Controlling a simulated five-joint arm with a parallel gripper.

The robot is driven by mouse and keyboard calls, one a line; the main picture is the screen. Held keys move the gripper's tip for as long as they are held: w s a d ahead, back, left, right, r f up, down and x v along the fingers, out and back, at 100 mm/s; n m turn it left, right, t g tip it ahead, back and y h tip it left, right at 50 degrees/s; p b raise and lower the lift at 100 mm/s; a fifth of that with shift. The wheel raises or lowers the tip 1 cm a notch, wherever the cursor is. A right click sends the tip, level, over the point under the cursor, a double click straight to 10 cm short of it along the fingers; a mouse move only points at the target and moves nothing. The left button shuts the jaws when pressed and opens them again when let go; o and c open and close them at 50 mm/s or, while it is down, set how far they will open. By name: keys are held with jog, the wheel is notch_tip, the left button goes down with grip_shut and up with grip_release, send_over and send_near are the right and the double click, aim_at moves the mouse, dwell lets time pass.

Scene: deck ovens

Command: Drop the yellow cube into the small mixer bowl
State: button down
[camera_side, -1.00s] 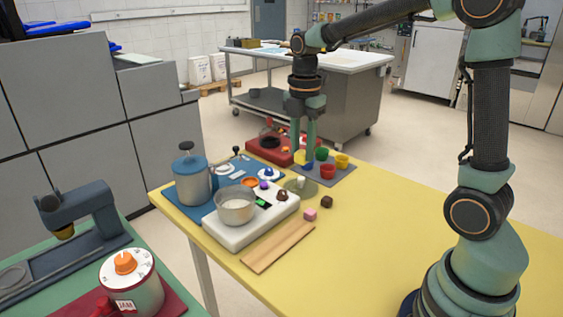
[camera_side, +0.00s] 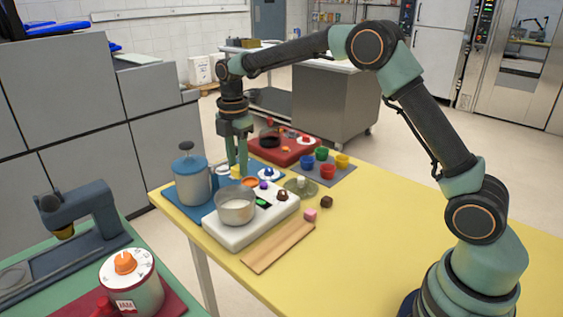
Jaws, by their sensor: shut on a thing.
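My gripper (camera_side: 237,168) is shut on the yellow cube (camera_side: 236,171), which shows only as a small yellow patch low between the fingers. They are over the back part of the blue mat (camera_side: 219,172), beyond the bowl. The small mixer bowl (camera_side: 235,207) is a round silver metal bowl with a pale inside. It stands on a white scale-like base with a small green display, in front of my gripper and apart from it. Whether the cube touches anything below it is too small to tell.
A blue-lidded metal pot (camera_side: 192,182) stands close left of my gripper. A red tray (camera_side: 283,153) and coloured cups (camera_side: 322,153) on a grey mat are to the right. A wooden board (camera_side: 277,246) and pink cube (camera_side: 310,215) lie nearer. The yellow table's right side is clear.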

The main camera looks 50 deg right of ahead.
aim_at(238, 166)
jog(key=shift+f, duration=2.65)
jog(key=c, duration=0.5)
grip_release()
jog(key=shift+r, duration=0.1)
notch_tip(238, 166, up, 11)
jog(key=shift+f, duration=0.1)
jog(key=shift+r, duration=0.55)
